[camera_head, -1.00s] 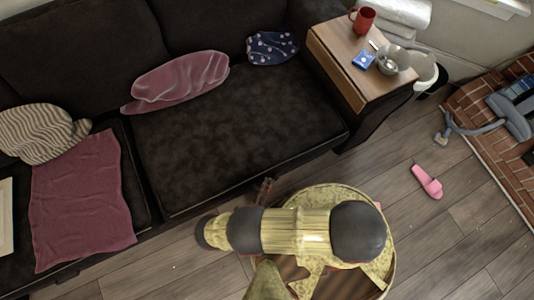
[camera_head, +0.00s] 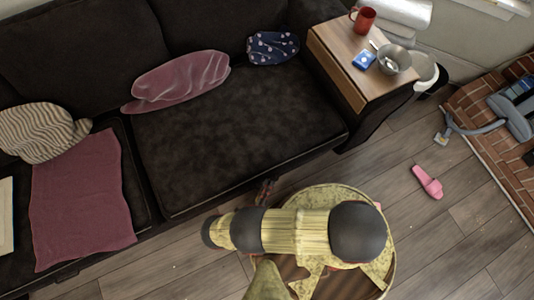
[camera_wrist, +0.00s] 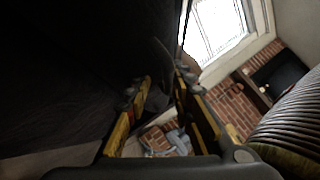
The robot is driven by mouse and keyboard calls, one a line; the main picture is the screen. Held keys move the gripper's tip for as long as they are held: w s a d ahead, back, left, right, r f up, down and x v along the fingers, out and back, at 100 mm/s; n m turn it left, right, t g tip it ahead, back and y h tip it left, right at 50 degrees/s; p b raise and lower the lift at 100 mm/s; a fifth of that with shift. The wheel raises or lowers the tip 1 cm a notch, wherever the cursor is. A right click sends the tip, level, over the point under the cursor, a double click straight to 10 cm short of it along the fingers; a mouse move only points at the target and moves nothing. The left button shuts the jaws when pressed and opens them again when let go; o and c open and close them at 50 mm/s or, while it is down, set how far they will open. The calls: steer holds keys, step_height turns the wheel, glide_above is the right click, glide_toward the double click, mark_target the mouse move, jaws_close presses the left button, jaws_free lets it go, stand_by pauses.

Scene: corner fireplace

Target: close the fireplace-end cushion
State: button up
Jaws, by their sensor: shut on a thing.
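The fireplace-end cushion (camera_head: 235,125) is the dark sofa seat at the right in the head view, beside the side table. It looks nearly flat, but I cannot tell from above whether its front edge is slightly raised. My gripper (camera_head: 266,190) is at the middle of its front edge, partly hidden by my arm. In the wrist view my gripper (camera_wrist: 158,88) is shut on dark material between its fingers, seemingly the front edge of the cushion. The dark cushion (camera_wrist: 70,80) fills the left of that view. The exact contact is too dark to make out.
A pink cushion (camera_head: 180,80) and a blue dotted cushion (camera_head: 272,48) lie on the seat's back. The side table (camera_head: 335,60) holds a red mug (camera_head: 363,19) and a bowl (camera_head: 393,60). A pink slipper (camera_head: 427,181) lies on the floor before the brick hearth (camera_head: 480,110).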

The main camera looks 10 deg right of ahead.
steer(key=shift+d, duration=0.1)
steer(key=shift+r, duration=5.1)
